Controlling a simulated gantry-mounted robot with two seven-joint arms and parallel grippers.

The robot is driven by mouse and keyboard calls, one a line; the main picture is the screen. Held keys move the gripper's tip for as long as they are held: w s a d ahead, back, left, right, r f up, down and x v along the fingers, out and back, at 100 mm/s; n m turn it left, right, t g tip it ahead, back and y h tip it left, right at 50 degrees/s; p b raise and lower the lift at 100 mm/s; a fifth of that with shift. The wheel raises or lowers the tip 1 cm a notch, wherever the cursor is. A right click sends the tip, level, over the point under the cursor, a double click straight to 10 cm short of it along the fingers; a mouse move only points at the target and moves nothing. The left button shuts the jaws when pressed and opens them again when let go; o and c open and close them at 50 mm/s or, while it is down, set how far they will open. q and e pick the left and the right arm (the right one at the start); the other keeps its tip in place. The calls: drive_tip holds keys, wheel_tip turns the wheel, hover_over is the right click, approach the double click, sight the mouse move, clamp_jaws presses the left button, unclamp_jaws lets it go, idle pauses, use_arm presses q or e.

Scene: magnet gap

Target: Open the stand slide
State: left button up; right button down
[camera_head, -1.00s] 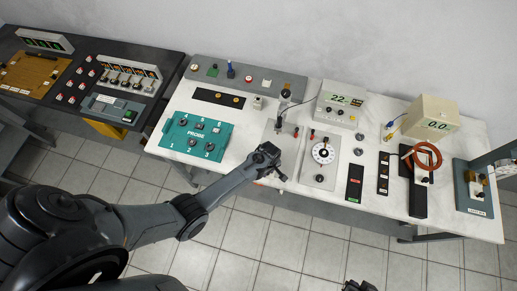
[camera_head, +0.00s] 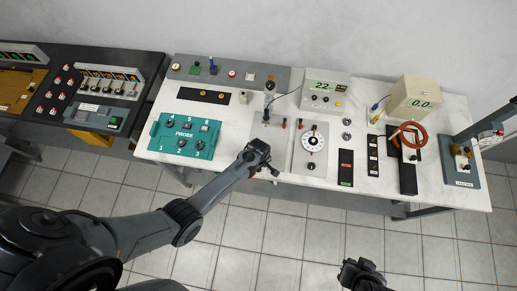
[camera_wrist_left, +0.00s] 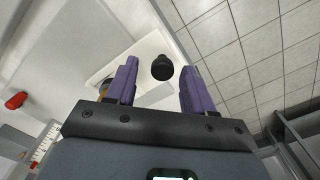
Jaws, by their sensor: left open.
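My left gripper (camera_head: 268,166) is at the bench's front edge, in front of a light grey plate (camera_head: 262,136). In the left wrist view its two purple fingers (camera_wrist_left: 157,88) stand apart and empty. A black round knob (camera_wrist_left: 162,68) shows between and just beyond the fingertips, near a white edge. I cannot tell whether this knob belongs to the stand slide. An orange ring-shaped coil (camera_head: 425,135) sits by a black upright block on a stand at the right. My right gripper (camera_head: 362,272) is low in the head view, away from the bench; its fingers are unclear.
The white bench (camera_head: 225,167) carries a teal probe box (camera_head: 184,136), a dial panel (camera_head: 310,148), a meter (camera_head: 325,93) and a second meter (camera_head: 415,97). A dark console (camera_head: 85,92) stands at the left. Tiled floor lies open in front.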

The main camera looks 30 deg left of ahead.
use_arm(q)
wheel_tip(320, 180, up, 11)
drive_tip(key=p, duration=0.1)
drive_tip(key=shift+f, duration=0.2)
idle(0.4)
